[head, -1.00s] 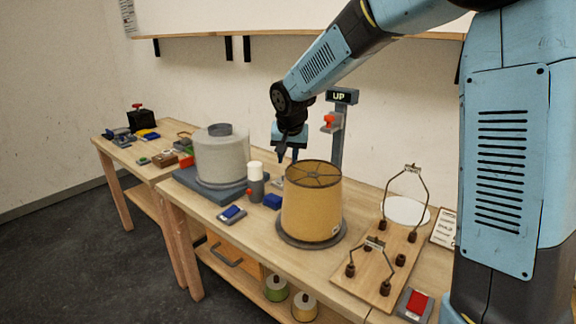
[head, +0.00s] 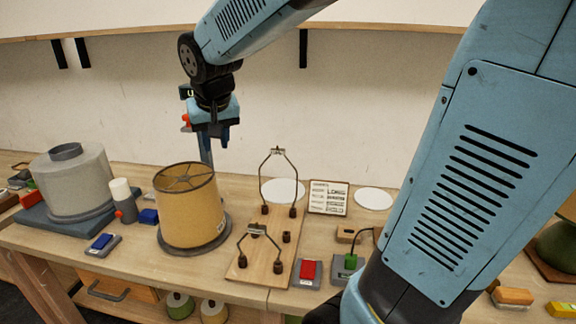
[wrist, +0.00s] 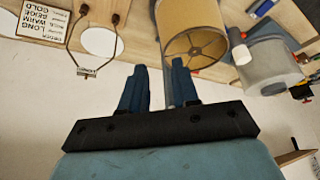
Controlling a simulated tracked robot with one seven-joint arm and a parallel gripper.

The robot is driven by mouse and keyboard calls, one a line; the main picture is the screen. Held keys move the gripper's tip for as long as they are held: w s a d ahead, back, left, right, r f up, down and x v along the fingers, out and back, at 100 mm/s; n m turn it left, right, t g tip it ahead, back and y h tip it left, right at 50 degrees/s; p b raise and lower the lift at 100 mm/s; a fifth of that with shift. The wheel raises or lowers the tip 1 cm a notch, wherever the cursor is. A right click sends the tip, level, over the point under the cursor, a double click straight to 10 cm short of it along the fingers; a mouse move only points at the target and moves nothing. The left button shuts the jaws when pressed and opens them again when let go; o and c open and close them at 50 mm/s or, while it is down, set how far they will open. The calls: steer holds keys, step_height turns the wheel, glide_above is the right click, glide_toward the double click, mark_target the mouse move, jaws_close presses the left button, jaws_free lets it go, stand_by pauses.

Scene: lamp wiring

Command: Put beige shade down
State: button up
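The beige shade (head: 190,215) stands upright on a dark round base (head: 218,241) on the workbench, with its dark spoked ring on top. It also shows in the wrist view (wrist: 192,20), beyond the finger ends. My gripper (head: 215,140) is above and behind the shade in the head view, apart from it. In the wrist view my gripper's two blue fingers (wrist: 160,85) stand apart with nothing between them.
A grey drum (head: 85,180) on a blue-grey slab stands left of the shade. A wooden board (head: 270,255) with wire frames stands right of it. A white-topped bottle (head: 122,200) and a blue block (head: 148,216) are close on the shade's left. A post rises behind.

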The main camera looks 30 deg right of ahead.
steer(key=s+d, duration=0.4)
steer(key=s, duration=0.5)
steer(key=s+d, duration=0.5)
steer(key=s, duration=0.4)
steer(key=shift+f, duration=0.2)
